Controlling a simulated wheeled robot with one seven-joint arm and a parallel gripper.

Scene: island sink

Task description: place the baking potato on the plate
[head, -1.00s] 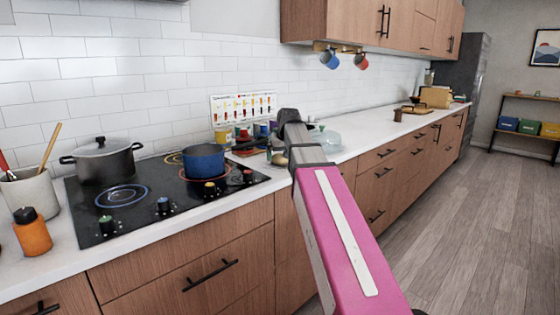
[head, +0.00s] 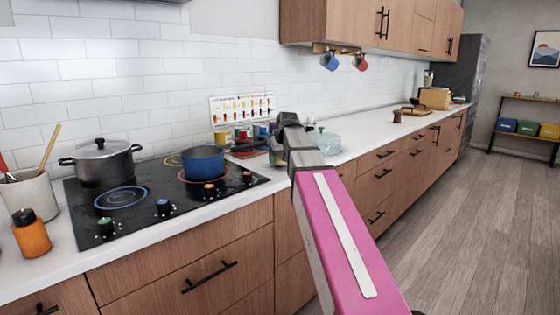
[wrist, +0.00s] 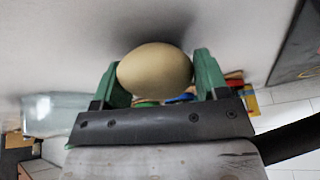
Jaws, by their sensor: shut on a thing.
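The baking potato (wrist: 155,70) is a pale, tan, egg-shaped thing in the wrist view. My gripper (wrist: 160,78) has its two green fingers on either side of it and is shut on it. A white surface fills the view behind the potato, with a dark shadow beside it. In the head view my arm reaches over the counter past the cooktop, and its dark end hides the fingers and the potato. I cannot make out a plate in either view.
A blue pot (head: 203,162) and a grey lidded pot (head: 102,163) stand on the black cooktop (head: 148,206). A clear glass vessel (head: 328,143) stands just right of my arm's end; it seems to show in the wrist view (wrist: 60,113). The counter beyond is mostly clear.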

